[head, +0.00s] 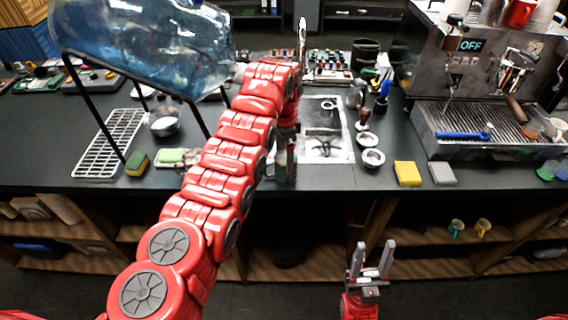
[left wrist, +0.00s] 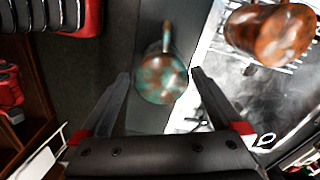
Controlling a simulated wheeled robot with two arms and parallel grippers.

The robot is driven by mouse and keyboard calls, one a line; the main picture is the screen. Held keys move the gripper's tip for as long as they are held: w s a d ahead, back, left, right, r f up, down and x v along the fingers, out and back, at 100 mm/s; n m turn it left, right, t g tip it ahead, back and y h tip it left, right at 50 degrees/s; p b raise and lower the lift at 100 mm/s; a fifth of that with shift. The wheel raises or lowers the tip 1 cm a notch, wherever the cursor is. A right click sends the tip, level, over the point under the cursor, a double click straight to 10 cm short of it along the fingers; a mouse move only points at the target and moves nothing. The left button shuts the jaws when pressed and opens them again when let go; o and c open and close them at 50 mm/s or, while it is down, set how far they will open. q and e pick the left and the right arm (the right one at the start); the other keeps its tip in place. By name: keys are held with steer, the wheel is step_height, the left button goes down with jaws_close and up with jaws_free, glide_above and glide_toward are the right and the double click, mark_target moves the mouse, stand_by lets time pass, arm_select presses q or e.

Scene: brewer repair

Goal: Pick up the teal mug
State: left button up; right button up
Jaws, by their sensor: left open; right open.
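A mottled teal-and-brown mug (left wrist: 163,82) stands on the dark counter strip beside the sink in the left wrist view. Its handle points toward the top of the picture. My left gripper (left wrist: 160,75) is open, with one finger on each side of the mug in the picture; I cannot tell whether they touch it. In the head view my left arm hides most of this spot beside the sink. My right gripper (head: 375,245) is open and empty, low in front of the counter. A small, plainly teal mug (head: 456,228) also stands on the lower shelf at right.
A coppery mug (left wrist: 268,34) is at the sink (head: 325,130). A yellow mug (head: 483,227) is on the shelf. Yellow and grey sponges (head: 407,173) lie near the counter edge. The espresso machine (head: 485,85) stands right; a water jug (head: 145,45) on a rack stands left.

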arm_select(q)
steer(key=shift+f+p, duration=0.55)
steer(key=shift+f, duration=0.25)
steer(key=shift+w+d+f, duration=0.1)
steer(key=shift+f, duration=1.4)
steer(key=c, duration=1.2)
